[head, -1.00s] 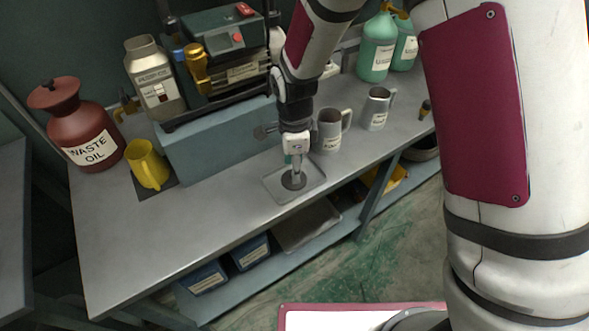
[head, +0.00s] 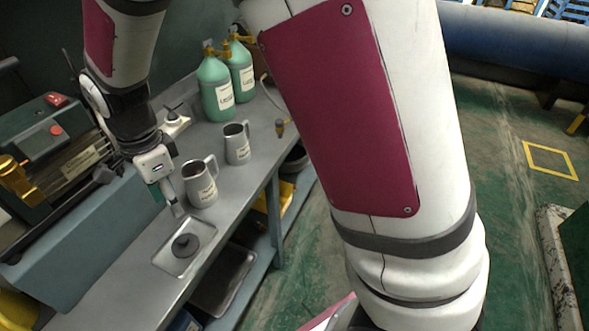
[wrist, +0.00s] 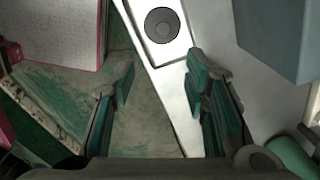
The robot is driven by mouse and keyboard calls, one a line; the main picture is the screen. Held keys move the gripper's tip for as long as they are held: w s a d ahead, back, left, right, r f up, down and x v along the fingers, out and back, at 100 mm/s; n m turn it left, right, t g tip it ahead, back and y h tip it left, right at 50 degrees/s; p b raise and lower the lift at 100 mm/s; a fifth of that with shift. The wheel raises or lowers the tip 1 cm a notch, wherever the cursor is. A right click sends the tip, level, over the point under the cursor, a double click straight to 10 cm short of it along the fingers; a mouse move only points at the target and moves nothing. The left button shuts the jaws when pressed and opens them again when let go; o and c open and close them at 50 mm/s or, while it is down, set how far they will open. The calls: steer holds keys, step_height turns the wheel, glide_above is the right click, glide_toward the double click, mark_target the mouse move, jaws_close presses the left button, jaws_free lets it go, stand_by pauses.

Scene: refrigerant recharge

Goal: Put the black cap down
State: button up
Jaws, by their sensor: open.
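The black cap (head: 185,246), a dark round disc with a raised middle, lies in a shallow square metal tray (head: 207,224) on the bench. In the wrist view the cap (wrist: 162,26) shows whole at the top, inside the tray (wrist: 183,44), with nothing covering it. My gripper (head: 178,211) is just behind the tray and above the bench, apart from the cap. In the wrist view my gripper (wrist: 161,76) has its green-padded fingers spread wide with nothing between them.
Green bottles (head: 215,92) (head: 241,72) stand at the back. A machine on a blue-grey block (head: 85,225) fills the left.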

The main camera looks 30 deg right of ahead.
steer(key=s+d+r+n+t, duration=0.2)
steer(key=s+d+r+n, duration=0.55)
steer(key=d+r, duration=0.45)
steer(key=s+d+r+n+t, duration=0.1)
steer(key=s+d+r+n, duration=0.1)
steer(key=s, duration=0.5)
steer(key=s+d+r+n, duration=0.1)
steer(key=s+d+n, duration=0.3)
steer(key=s+n, duration=0.2)
steer(key=shift+s+d+r+t, duration=0.35)
steer(key=shift+s+d+t, duration=0.05)
steer(key=shift+s, duration=0.35)
steer(key=shift+r, duration=0.1)
steer(key=shift+r+p, duration=0.3)
steer(key=shift+r, duration=0.05)
